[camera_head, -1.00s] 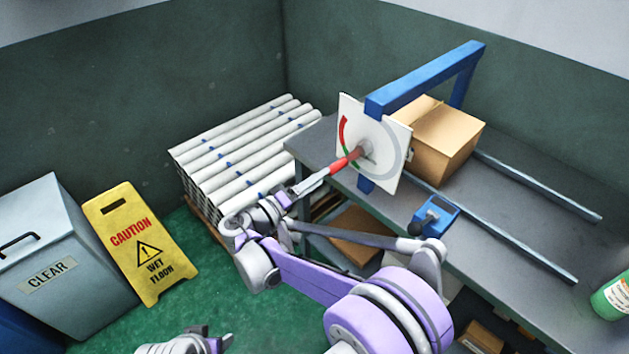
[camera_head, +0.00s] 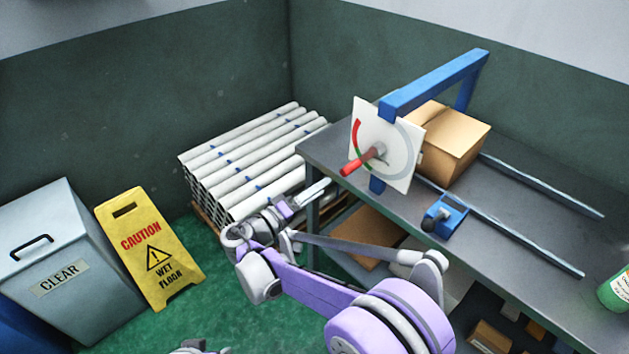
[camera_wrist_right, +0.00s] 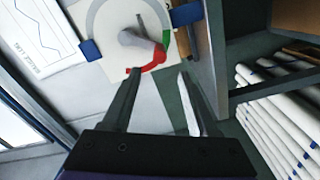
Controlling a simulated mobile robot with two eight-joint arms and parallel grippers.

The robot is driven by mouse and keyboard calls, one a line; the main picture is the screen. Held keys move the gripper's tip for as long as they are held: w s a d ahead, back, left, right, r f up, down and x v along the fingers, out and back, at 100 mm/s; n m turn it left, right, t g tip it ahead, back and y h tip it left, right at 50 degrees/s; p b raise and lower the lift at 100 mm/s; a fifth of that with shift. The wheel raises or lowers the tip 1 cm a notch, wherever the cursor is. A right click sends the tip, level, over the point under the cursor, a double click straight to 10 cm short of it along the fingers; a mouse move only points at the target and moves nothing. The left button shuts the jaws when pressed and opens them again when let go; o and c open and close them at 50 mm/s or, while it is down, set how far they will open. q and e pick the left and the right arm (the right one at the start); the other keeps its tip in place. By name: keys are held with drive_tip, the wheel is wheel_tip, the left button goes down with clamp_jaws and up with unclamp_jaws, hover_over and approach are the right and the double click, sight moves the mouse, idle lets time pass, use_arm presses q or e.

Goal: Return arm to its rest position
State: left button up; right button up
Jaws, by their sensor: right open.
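My right gripper (camera_head: 308,194) is open and empty, to the left of the grey table's edge, in front of and below the white dial plate (camera_head: 401,165). A red-handled lever (camera_head: 358,162) sticks out from the plate's middle and is apart from the gripper. In the right wrist view the open fingers (camera_wrist_right: 158,105) show with nothing held, and the dial plate (camera_wrist_right: 108,38) with its lever (camera_wrist_right: 148,48) lies beyond them. My left gripper (camera_head: 200,348) shows only as a sliver at the bottom edge; its fingers cannot be made out.
A blue frame (camera_head: 435,82) holds the plate on the grey table (camera_head: 520,185), with a cardboard box (camera_head: 450,150) behind. White rolls (camera_head: 250,160) are stacked left of the table. A yellow caution sign (camera_head: 150,250) and a grey bin (camera_head: 65,260) stand at left. Green floor is clear between.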

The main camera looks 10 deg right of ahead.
drive_tip(key=s+d+g+y+p, duration=0.3)
drive_tip(key=s+d+g+y, duration=0.2)
drive_tip(key=s+d, duration=0.7)
drive_tip(key=s+f+m+y+p, duration=0.1)
drive_tip(key=s+y, duration=0.3)
drive_tip(key=s, duration=0.5)
drive_tip(key=s+a+f+m+y+p, duration=0.1)
drive_tip(key=s+f+y+p, duration=0.1)
drive_tip(key=s+y, duration=0.3)
drive_tip(key=s+p, duration=0.1)
drive_tip(key=s, duration=0.2)
drive_tip(key=shift+s+m+g, duration=0.3)
drive_tip(key=shift+s+m, duration=0.1)
